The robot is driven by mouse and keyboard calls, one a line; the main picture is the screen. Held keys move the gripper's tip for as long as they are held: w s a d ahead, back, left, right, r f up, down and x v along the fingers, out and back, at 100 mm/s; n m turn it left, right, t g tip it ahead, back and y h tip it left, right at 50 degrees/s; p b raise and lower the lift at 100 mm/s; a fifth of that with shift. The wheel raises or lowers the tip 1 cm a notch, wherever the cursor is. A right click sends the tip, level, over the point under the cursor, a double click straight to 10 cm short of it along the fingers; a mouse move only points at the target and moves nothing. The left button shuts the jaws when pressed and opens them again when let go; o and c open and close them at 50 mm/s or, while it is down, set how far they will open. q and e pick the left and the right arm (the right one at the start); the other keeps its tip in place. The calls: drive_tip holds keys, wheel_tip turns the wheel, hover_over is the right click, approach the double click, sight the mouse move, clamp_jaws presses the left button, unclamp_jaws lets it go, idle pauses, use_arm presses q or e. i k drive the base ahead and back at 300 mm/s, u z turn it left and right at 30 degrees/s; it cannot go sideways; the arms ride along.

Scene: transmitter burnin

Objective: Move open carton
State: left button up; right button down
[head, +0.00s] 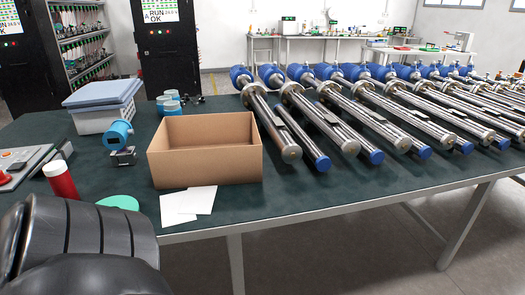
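The open carton (206,165) is a plain brown box without visible contents, standing upright on the dark green table near its front edge. Its top is open, and its inside back wall shows. No gripper fingers show in the head view. A black ribbed part of my own body fills the lower left corner, in front of the table. Nothing is touching the carton from my side.
White sheets (188,205) lie just in front of the carton. Left of it are a blue transmitter (118,134), a lidded white box (102,117) and a red bottle (60,180). Several long metal tubes with blue ends (275,125) crowd the right. The table's front edge (330,211) is clear.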

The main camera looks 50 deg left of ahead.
sight(219, 149)
drive_tip(key=i, duration=1.3)
drive_tip(key=u, duration=2.35)
